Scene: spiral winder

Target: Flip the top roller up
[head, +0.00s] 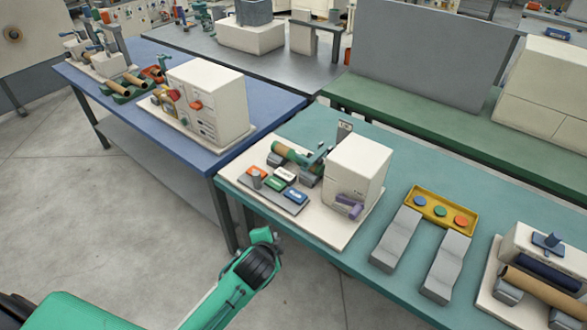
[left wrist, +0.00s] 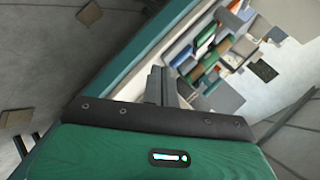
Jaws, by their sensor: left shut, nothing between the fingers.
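The winder stands on the teal table in the head view, with a cream housing (head: 358,165) on a pale base plate. Left of the housing, a green and brown roller (head: 290,153) lies on grey supports beside a teal arm (head: 316,160). I cannot tell clearly which part is the top roller. My left gripper (head: 262,237) is in front of the table's near edge, apart from the winder. In the left wrist view its fingers (left wrist: 160,85) are together and empty, with the winder's coloured parts (left wrist: 207,65) beyond. My right gripper is out of view.
A panel with coloured buttons (head: 277,184) sits at the winder's front left. To the right are grey blocks (head: 398,238), a yellow tray (head: 440,211) and another roller unit (head: 548,277). A blue table (head: 165,125) adjoins at left. Open floor (head: 110,220) lies in front.

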